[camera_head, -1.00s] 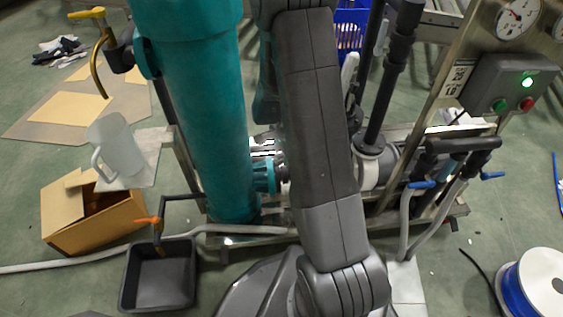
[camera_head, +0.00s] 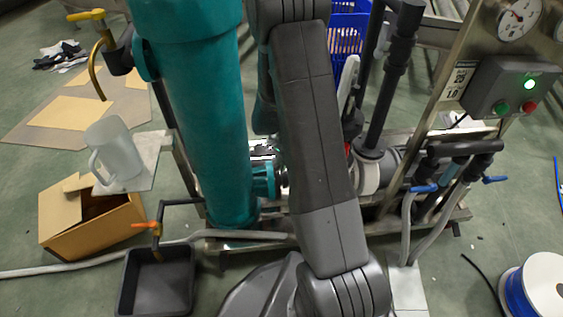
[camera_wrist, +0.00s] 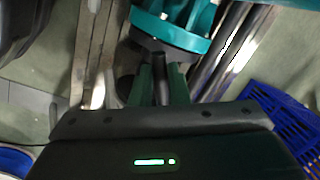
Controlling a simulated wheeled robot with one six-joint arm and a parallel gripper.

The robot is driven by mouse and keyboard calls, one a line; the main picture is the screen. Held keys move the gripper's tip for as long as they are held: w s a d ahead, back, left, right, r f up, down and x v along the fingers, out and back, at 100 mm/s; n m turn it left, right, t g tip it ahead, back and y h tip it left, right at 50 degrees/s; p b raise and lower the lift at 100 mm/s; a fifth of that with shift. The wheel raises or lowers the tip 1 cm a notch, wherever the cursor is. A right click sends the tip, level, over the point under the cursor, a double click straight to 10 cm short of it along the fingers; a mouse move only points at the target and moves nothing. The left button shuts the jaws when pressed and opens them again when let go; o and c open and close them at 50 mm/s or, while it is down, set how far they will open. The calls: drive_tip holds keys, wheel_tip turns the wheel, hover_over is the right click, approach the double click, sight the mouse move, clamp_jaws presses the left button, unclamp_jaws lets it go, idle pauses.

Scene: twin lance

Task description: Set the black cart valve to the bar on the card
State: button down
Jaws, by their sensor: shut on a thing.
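My gripper (camera_wrist: 161,85) is in the wrist view, its fingers shut on a dark upright bar (camera_wrist: 160,78) that looks like the black valve's handle. Just beyond it is a teal flanged housing (camera_wrist: 172,32). In the head view my arm covers the gripper and the valve. A small white card (camera_head: 459,80) with black figures hangs on the steel post at right; its figures are too small to read surely. A round pressure gauge (camera_head: 517,18) is at the upper right; its reading is not clear.
A tall teal cylinder (camera_head: 198,110) stands left of my arm. A control box (camera_head: 512,85) with a lit green lamp is at right. Blue-handled valves (camera_head: 424,188) sit below it. A black tub (camera_head: 158,280), an open carton (camera_head: 95,222) and a cable reel (camera_head: 535,285) are on the floor.

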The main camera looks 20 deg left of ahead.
drive_tip(key=shift+s+d+n, duration=0.1)
drive_tip(key=shift+d+n, duration=0.15)
drive_tip(key=shift+n, duration=0.15)
drive_tip(key=c, duration=1.4)
unclamp_jaws()
drive_tip(key=r+p, duration=0.1)
drive_tip(key=r, duration=0.3)
drive_tip(key=s+d+r+p, duration=0.1)
drive_tip(key=r+p, duration=0.1)
drive_tip(key=r, duration=0.3)
drive_tip(key=d+r+p, duration=0.1)
drive_tip(key=r+p, duration=0.1)
drive_tip(key=r, duration=0.2)
drive_tip(key=shift+s+d+r, duration=0.15)
drive_tip(key=shift+d+r, duration=0.05)
drive_tip(key=shift+r, duration=0.05)
